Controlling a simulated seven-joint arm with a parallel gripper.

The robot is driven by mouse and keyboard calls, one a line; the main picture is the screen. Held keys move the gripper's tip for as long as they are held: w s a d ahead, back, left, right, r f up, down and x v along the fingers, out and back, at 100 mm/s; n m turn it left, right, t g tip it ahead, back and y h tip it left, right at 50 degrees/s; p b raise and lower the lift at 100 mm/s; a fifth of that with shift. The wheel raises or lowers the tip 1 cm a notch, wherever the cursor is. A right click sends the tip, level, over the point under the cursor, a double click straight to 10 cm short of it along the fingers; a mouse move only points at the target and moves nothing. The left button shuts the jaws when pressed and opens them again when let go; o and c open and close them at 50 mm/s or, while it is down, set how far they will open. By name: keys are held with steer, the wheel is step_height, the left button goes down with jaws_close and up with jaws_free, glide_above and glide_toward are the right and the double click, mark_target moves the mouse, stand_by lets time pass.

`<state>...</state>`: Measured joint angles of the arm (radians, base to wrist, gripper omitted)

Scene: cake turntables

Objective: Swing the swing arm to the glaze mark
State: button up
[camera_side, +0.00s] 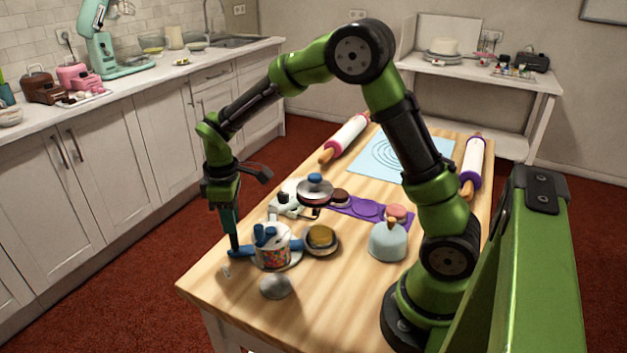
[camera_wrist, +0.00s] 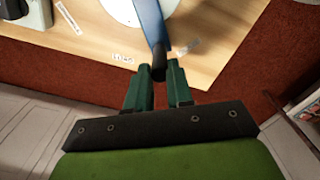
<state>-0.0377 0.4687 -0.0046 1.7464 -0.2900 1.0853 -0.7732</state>
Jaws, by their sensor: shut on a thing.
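The swing arm is a blue bar (camera_wrist: 152,22) with a dark round end piece (camera_wrist: 159,62), reaching from a white disc (camera_wrist: 122,10) toward the table edge. My gripper (camera_wrist: 158,75) points down and is shut on the dark end, one green finger on each side. In the side view my gripper (camera_side: 234,246) is at the same end. Small white labels lie around the disc, one left of the bar (camera_wrist: 122,58) and one right (camera_wrist: 188,46); their words are unreadable.
The front of the wooden table (camera_side: 330,300) is clear.

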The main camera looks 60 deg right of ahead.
steer(key=shift+s, duration=0.1)
steer(key=shift+s+a, duration=0.9)
steer(key=shift+s, duration=0.05)
steer(key=shift+s+a, duration=0.15)
steer(key=shift+s, duration=0.1)
steer(key=o, duration=0.8)
steer(key=shift+a, duration=0.1)
step_height(320, 180, up, 7)
steer(key=shift+r, duration=0.1)
